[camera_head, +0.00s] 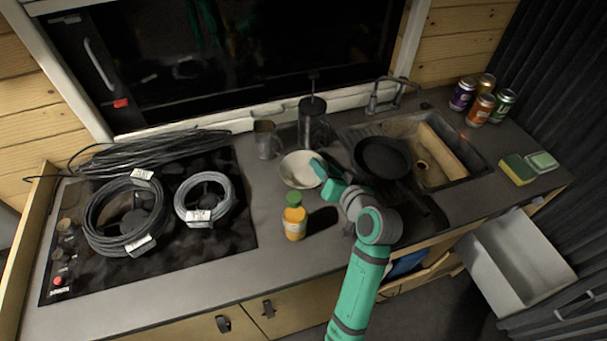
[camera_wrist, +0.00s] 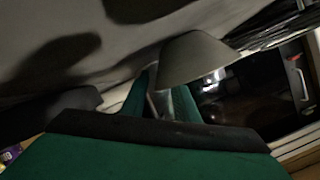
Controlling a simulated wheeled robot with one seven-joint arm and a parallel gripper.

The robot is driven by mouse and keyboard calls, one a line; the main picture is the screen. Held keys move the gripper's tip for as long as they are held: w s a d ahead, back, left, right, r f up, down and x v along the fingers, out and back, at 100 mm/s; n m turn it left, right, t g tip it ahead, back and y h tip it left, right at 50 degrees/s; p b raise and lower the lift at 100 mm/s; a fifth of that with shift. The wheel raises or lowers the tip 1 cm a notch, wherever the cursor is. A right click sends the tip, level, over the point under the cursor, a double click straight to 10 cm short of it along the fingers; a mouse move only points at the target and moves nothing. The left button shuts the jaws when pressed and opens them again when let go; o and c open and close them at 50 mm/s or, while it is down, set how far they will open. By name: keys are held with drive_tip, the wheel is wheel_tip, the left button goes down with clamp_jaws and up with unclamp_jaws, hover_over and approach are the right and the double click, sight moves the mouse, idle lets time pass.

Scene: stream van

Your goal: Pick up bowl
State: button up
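The bowl (camera_head: 299,170) is pale and round, with its open side up, in the middle of the counter in the head view. In the wrist view the bowl (camera_wrist: 196,62) shows from the side, its rim at my fingers. My gripper (camera_head: 325,172) is at the bowl's right rim. In the wrist view the teal fingers of my gripper (camera_wrist: 160,92) straddle the rim, one outside and one partly hidden behind the bowl. A narrow gap shows between them. Whether they press on the wall, and whether the bowl is off the counter, I cannot tell.
An orange bottle with a green cap (camera_head: 295,218) stands just in front of the bowl. A metal mug (camera_head: 266,140) and a French press (camera_head: 313,125) stand behind it. A dark pan (camera_head: 383,157) lies at the sink (camera_head: 440,135). Cable coils (camera_head: 125,215) cover the hob at left.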

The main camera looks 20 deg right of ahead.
clamp_jaws()
drive_tip(key=shift+r, duration=0.15)
